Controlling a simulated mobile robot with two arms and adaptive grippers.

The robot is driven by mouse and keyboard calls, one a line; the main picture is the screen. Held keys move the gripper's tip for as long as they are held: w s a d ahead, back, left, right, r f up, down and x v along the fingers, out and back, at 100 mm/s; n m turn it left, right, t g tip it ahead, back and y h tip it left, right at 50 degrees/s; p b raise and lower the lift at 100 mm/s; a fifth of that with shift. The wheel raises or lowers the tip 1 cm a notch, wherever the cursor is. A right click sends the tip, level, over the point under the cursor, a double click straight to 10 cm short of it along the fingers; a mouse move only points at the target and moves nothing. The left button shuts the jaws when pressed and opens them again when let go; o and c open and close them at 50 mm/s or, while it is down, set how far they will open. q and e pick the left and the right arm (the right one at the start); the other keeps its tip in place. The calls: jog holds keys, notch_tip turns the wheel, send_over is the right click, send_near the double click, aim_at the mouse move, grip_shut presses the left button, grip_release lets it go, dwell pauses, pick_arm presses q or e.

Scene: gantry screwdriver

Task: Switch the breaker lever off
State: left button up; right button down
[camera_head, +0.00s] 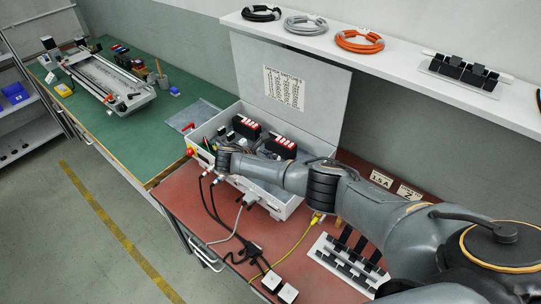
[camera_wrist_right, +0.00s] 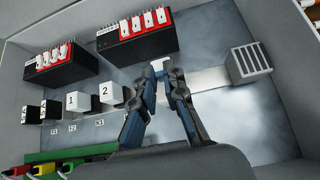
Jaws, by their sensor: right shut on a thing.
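My right gripper (camera_wrist_right: 160,72) shows in the right wrist view with its two fingers drawn together at the tips. They are shut on a small white piece (camera_wrist_right: 160,64), which looks like the breaker lever; the fingers hide most of it, so its position cannot be told. It is over the open grey electrical box (camera_head: 284,207). In the head view my right arm reaches across the box from the right, and its wrist hides the fingertips. My left gripper is not in view.
Two black blocks with red and white fronts (camera_wrist_right: 137,38) stand behind the fingers. White cubes numbered 1 and 2 (camera_wrist_right: 78,101) sit left of them, and a grey ribbed block (camera_wrist_right: 248,63) to the right. The raised lid (camera_head: 325,85) stands behind the box. Cables (camera_head: 222,212) hang in front.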

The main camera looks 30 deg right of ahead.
jog(key=shift+a+f+h, duration=0.1)
jog(key=shift+a+h, duration=0.05)
jog(key=shift+h, duration=0.25)
jog(key=c, duration=1.4)
grip_release()
jog(key=v, duration=1.2)
jog(key=shift+s+f, duration=0.1)
jog(key=shift+s, duration=0.05)
